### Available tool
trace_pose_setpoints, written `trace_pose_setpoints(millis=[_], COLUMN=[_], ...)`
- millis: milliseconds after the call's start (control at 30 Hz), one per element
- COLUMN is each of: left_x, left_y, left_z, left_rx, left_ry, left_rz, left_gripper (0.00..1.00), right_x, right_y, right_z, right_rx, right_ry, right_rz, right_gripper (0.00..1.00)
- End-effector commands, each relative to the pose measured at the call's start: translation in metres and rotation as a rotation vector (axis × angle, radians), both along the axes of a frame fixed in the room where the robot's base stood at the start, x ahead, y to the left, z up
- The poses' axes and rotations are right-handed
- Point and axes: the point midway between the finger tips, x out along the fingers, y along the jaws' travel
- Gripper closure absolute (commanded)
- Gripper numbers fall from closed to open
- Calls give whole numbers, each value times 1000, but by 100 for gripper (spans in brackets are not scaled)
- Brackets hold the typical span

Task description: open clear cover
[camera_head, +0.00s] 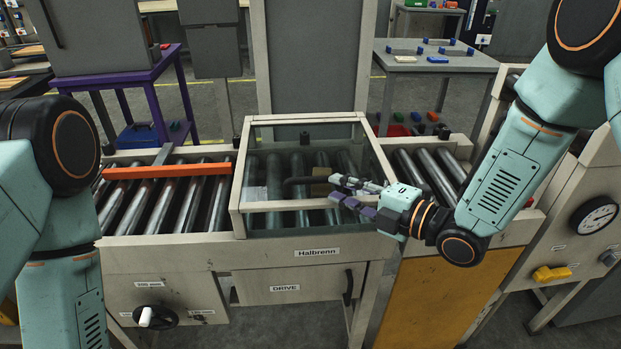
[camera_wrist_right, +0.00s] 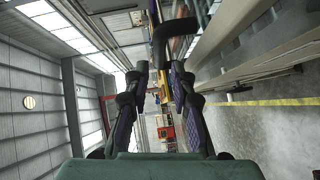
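The clear cover (camera_head: 240,190) is a pale frame with transparent panels. It sits closed over the rollers in the middle of the conveyor. A black bar handle (camera_head: 299,181) is at its front. My right gripper (camera_head: 340,188) reaches in from the right at the cover's front, its fingers pointing left towards the handle.
An orange bar (camera_head: 165,171) lies across the rollers left of the cover. Below the cover is a drawer front (camera_head: 293,287) marked DRIVE. A yellow valve handle (camera_head: 552,274) and a dial gauge (camera_head: 594,216) are at right. A purple table (camera_head: 120,77) stands behind left.

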Motion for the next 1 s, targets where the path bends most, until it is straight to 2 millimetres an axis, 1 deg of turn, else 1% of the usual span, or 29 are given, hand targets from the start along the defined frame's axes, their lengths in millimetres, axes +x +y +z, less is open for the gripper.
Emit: trace_pose_setpoints(millis=[167,400,533,633,900,933,1000], left_x=[0,0,0,0,0,0,0], left_y=[0,0,0,0,0,0,0], left_z=[-2,-4,-5,-5,-5,-5,-5], left_rx=[0,0,0,0,0,0,0], left_ry=[0,0,0,0,0,0,0], left_rz=[0,0,0,0,0,0,0], left_gripper=[76,76,76,76,76,76,76], right_x=[12,36,46,49,51,51,51], right_y=[14,38,47,51,53,53,53], right_z=[-4,-8,-10,-10,-10,-10,-10], right_rx=[-2,-2,0,2,2,2,2], right_ry=[-1,-1,-1,1,2,2,2], right_rz=[3,2,1,1,-1,-1,-1], right_gripper=[76,76,76,76,76,77,83])
